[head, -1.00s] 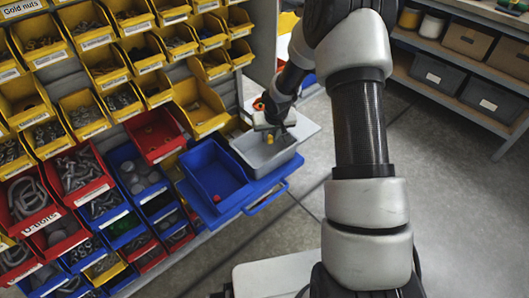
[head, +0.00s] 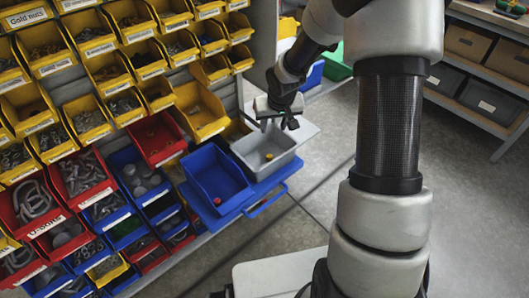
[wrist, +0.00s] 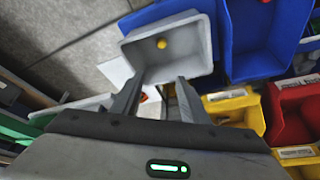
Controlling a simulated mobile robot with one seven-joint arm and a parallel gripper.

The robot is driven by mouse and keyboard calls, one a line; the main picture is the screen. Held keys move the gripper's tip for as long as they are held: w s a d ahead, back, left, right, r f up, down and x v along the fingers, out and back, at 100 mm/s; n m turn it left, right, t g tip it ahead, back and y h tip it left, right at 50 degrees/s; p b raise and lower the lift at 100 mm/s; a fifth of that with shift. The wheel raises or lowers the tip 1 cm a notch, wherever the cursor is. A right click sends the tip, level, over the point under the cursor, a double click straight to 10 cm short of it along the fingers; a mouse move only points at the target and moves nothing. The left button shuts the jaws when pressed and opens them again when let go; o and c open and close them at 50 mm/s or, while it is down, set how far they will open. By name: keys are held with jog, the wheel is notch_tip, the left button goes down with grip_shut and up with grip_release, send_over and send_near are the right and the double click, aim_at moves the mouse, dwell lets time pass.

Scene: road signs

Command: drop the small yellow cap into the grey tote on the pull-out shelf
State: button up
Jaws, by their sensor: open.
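The small yellow cap (head: 268,156) lies on the floor of the grey tote (head: 283,160), and it also shows in the wrist view (wrist: 161,43). The grey tote stands on the blue pull-out shelf (head: 262,188), beside a blue bin. It also shows in the wrist view (wrist: 196,62). My gripper (head: 278,126) is open and empty above the back edge of the tote. In the wrist view its two fingers (wrist: 155,96) are spread apart, with the cap away from them inside the tote.
A rack of yellow, red and blue bins (head: 86,113) fills the left. Shelves with boxes (head: 489,101) stand at the far right. The grey floor (head: 301,240) between is clear.

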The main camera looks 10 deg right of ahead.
jog(key=p+v, duration=0.1)
jog(key=v, duration=0.5)
jog(key=shift+r, duration=0.1)
jog(key=s+r+h, duration=0.2)
jog(key=s+r, duration=0.9)
jog(key=r, duration=0.3)
jog(key=s+a+r+t+y, duration=0.1)
jog(key=s+r, duration=0.2)
jog(key=s, duration=0.5)
jog(key=s+a+r+y, duration=0.1)
jog(key=s+r, duration=0.3)
jog(key=s, duration=0.4)
notch_tip(320, 180, up, 12)
jog(key=p, duration=1.3)
jog(key=shift+s+r, duration=0.2)
jog(key=shift+r, duration=0.05)
